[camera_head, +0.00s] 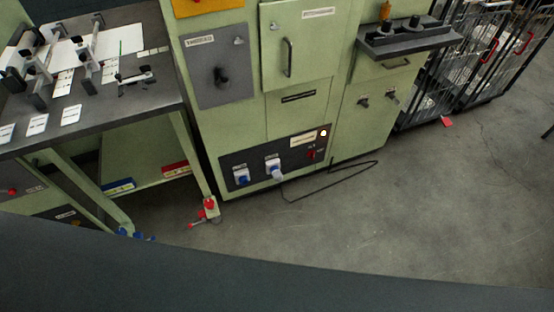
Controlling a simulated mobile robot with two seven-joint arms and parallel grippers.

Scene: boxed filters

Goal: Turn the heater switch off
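A green machine cabinet (296,105) stands in the middle of the view. Its grey upper panel (205,53) carries a label and a black knob (222,77). Its dark lower panel (262,165) has a small red switch (311,153), a glowing white lamp (323,133) and two white-and-blue plugs (241,175) (273,167). The labels are too small to read, so I cannot tell which control is the heater switch, or its setting. Neither gripper is in view.
A dark-topped workbench (95,112) with clamps and papers stands at the left. A black cable (325,187) lies on the floor before the cabinet. Wire cages (490,60) stand at the upper right. A red scrap (447,121) lies near them. The grey floor (430,210) at right is mostly clear.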

